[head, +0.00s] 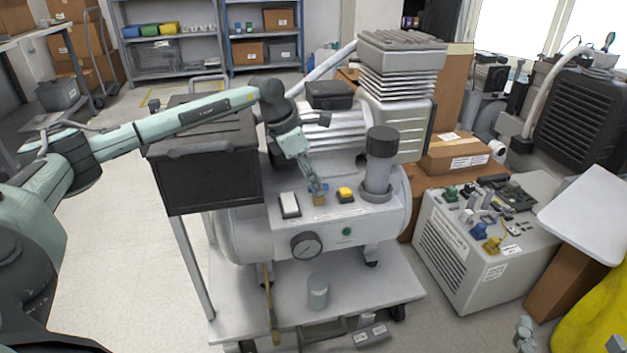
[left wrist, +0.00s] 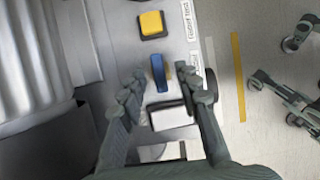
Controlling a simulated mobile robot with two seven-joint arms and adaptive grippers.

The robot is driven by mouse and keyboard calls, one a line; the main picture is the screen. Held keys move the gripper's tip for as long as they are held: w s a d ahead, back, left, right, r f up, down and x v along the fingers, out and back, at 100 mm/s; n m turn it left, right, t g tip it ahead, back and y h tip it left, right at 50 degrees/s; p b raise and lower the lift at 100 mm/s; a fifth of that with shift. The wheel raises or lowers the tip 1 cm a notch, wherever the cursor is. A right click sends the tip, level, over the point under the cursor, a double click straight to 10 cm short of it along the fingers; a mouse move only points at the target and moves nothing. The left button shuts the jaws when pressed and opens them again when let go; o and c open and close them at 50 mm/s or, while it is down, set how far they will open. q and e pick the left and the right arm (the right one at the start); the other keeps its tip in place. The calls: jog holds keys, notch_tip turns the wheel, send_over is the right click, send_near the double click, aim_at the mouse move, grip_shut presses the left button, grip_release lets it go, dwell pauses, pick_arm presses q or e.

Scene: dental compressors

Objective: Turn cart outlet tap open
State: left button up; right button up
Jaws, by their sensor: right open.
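The tap on the cart's compressor has a blue lever handle (left wrist: 159,73), which lies parallel to the row of controls in the left wrist view. A brass part of the tap (head: 319,201) shows in the head view, between a white switch (head: 289,205) and a yellow button (head: 345,194). My left gripper (head: 318,188) points down at the tap. In the left wrist view its two fingers (left wrist: 163,76) are open, one on each side of the lever, with a gap visible on both sides.
The compressor stands on a white cart (head: 377,292) with a gauge (head: 306,246) on its front. A black box (head: 205,160) stands to its left. A grey cabinet (head: 460,268) with small parts on top stands to the right. Floor is clear at the left.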

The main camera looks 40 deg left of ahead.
pick_arm(q)
jog(key=shift+c, duration=0.6)
grip_shut()
